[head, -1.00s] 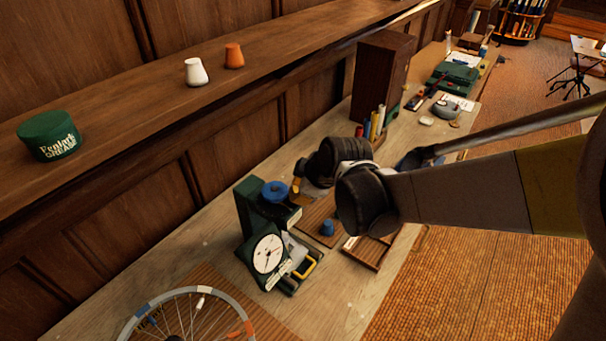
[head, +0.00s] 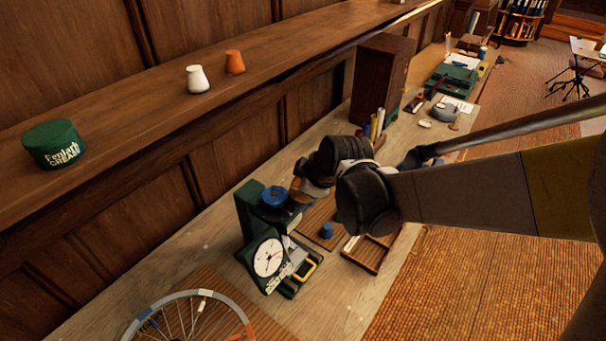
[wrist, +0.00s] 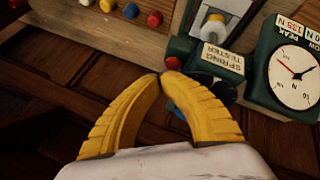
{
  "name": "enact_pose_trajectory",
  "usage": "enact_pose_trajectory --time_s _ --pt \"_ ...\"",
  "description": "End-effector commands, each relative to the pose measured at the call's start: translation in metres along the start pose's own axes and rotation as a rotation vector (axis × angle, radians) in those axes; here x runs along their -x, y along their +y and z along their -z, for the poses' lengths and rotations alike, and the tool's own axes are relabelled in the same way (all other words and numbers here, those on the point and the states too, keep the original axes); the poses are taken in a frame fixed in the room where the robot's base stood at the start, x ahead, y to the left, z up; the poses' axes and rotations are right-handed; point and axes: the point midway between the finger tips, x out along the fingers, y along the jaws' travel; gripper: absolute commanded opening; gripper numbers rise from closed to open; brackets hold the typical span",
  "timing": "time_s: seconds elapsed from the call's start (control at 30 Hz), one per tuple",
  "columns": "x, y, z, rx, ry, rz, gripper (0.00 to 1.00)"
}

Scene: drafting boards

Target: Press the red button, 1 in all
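The red button (wrist: 173,62) sits on the green spring tester (wrist: 208,55), beside its label plate, in the wrist view. My gripper (wrist: 163,76) has two yellow fingers with their tips together and nothing held between them. The tips lie just below the red button in the picture; whether they touch it I cannot tell. In the head view my gripper (head: 294,200) is beside the tester's green column (head: 252,214), near its blue knob (head: 275,196). The red button cannot be made out there. The tester's round dial (head: 268,257) faces the front.
Several coloured knobs (wrist: 131,11) sit on a wooden strip in the wrist view. A blue piece (head: 327,230) and a wooden tray (head: 369,252) are right of the tester. A spoked wheel (head: 190,316) lies in front. A dark wooden cabinet (head: 379,80) stands behind.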

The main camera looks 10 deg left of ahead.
Motion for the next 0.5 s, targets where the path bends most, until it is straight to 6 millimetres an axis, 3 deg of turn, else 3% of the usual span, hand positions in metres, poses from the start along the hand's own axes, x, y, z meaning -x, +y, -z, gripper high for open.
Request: enact_pose_trajectory --time_s 0.33,0.5 --pt "0.002 0.002 0.001 -0.001 0.002 -0.002 0.00" --pt "0.011 0.007 0.007 -0.001 0.002 -0.002 0.00"
